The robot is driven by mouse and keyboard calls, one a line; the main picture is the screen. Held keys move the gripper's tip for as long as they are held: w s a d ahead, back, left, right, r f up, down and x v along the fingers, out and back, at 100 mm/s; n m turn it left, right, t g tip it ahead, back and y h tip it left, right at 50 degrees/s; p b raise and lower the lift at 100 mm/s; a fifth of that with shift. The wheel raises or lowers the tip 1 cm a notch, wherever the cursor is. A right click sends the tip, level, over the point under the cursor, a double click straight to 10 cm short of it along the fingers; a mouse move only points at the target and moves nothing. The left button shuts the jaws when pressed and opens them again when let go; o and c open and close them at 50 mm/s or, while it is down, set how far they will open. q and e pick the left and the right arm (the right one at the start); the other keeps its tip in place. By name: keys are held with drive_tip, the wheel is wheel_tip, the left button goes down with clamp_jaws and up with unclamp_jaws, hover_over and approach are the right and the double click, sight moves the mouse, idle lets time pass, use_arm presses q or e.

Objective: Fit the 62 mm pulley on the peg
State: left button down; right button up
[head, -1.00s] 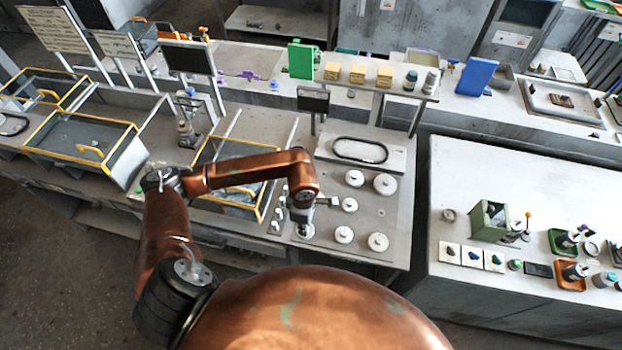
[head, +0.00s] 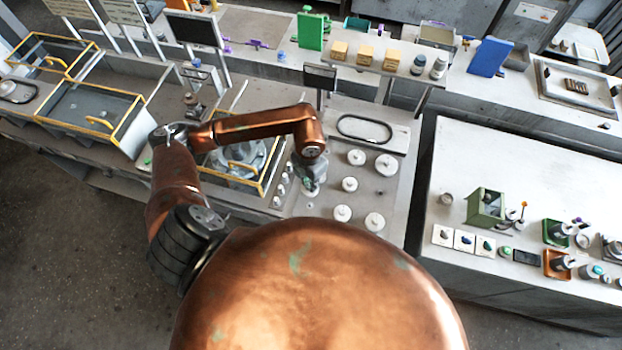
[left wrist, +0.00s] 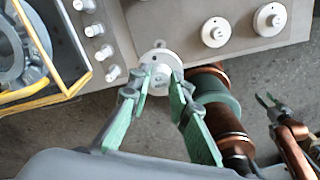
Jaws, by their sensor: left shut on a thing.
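My left gripper (head: 311,186) is over the left part of the grey pulley board. In the left wrist view its green fingers (left wrist: 164,80) are shut on a white round pulley (left wrist: 158,58) with a small hub, which appears raised at the board's front edge. Small upright pegs (left wrist: 103,52) stand in a row to its left; I cannot tell which peg the task names. A grey round housing (head: 243,158) sits in the yellow-edged bin, and also shows in the left wrist view (left wrist: 12,52). My right gripper (left wrist: 268,101) is small at the right; its opening is unclear.
Several other white pulleys (head: 349,184) lie on the board, right of the gripper. The bin's yellow rim (head: 262,190) stands close left of the pegs. A black belt loop (head: 365,128) lies behind, and a small dark screen (head: 319,77) stands behind the board.

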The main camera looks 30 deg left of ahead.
use_arm(q)
wheel_tip(320, 180, down, 12)
drive_tip(key=b, duration=0.5)
drive_tip(key=shift+r+b, duration=0.1)
drive_tip(key=shift+b, duration=0.3)
drive_tip(key=shift+f+b, duration=0.8)
drive_tip(key=shift+f, duration=0.1)
drive_tip(key=shift+w+f, duration=0.1)
drive_tip(key=shift+b, duration=0.5)
drive_tip(key=shift+f, duration=0.15)
drive_tip(key=shift+f+b, duration=0.4)
drive_tip(key=shift+b, duration=0.15)
drive_tip(key=shift+f, duration=0.15)
idle(0.3)
